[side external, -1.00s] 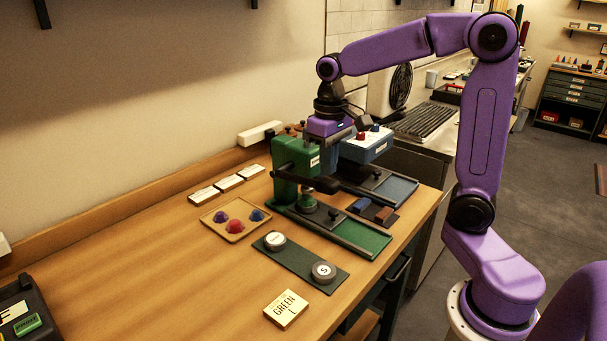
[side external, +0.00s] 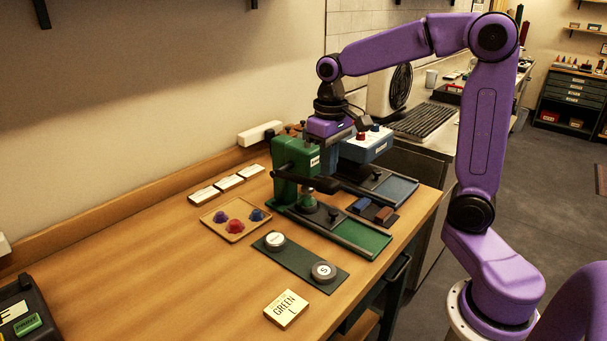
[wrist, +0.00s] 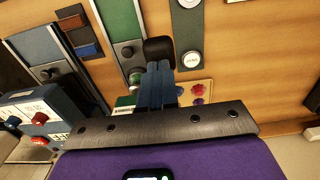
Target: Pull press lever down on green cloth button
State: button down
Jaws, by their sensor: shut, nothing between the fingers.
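The green press (side external: 290,158) stands on the bench, its green slide bed (side external: 362,236) running toward the front right. Its dark lever (side external: 318,186) reaches out to the right, roughly level; its broad black end shows in the wrist view (wrist: 158,49). A small green piece (side external: 308,198), apparently the cloth button, sits beneath the press head. My gripper (wrist: 158,68) is shut and empty, its fingertips right by the lever's black end; I cannot tell whether they touch. In the side view my fingers are largely hidden around the press and lever.
A blue press (side external: 366,148) stands close behind, with red and blue knobs. A dark mat (side external: 325,281) holds two round grey-white pieces. A wooden tray (side external: 220,232) holds coloured domes. A GREEN card (side external: 286,309) lies in front.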

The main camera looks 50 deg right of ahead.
aim_at(328, 182)
jog(key=shift+f, duration=0.15)
jog(key=shift+s+f, duration=0.1)
jog(key=shift+f, duration=2.25)
jog(key=shift+f, duration=1.4)
jog(key=shift+w+f, duration=0.1)
jog(key=shift+w, duration=0.1)
jog(key=shift+w+f, duration=0.2)
jog(key=shift+f, duration=0.45)
jog(key=shift+w+f, duration=0.15)
jog(key=shift+f, duration=0.8)
jog(key=shift+w+r, duration=0.1)
